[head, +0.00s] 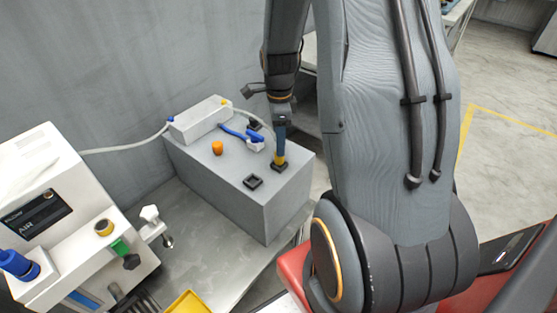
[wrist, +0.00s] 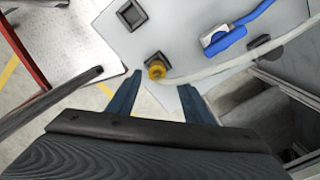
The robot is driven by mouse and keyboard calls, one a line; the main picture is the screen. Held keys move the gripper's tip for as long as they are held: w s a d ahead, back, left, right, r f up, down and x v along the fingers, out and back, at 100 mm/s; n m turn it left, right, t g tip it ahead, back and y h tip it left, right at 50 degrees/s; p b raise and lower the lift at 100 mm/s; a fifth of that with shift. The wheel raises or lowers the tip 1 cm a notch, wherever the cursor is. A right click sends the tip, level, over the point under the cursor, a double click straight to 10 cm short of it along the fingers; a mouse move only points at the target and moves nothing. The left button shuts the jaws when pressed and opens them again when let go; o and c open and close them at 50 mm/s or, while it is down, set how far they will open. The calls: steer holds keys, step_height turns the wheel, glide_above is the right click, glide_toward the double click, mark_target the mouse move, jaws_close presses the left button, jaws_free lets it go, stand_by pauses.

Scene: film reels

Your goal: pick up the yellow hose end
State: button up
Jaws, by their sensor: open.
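The yellow hose end (head: 279,160) stands in a black square holder on top of the grey box (head: 290,205). In the wrist view the yellow hose end (wrist: 157,71) lies between the tips of my two blue fingers, with a pale hose (wrist: 215,68) running off from it to the right. My gripper (head: 280,150) comes down from above, right over the hose end; its fingers also show in the wrist view (wrist: 161,80). It is open, with a finger on either side and gaps visible. The head view partly hides the hose end behind the fingers.
An empty-looking black square holder (head: 253,182) sits nearer on the box. A blue-handled part (head: 240,133) and an orange knob (head: 217,148) stand close by, before a white block (head: 200,120). A white machine (head: 75,220) and a yellow tray (head: 187,303) are at left.

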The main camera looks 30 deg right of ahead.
mark_target(279, 160)
steer(key=f, duration=0.5)
steer(key=shift+s+a+f, duration=0.1)
steer(key=shift+s+a, duration=0.1)
steer(key=c, duration=1.2)
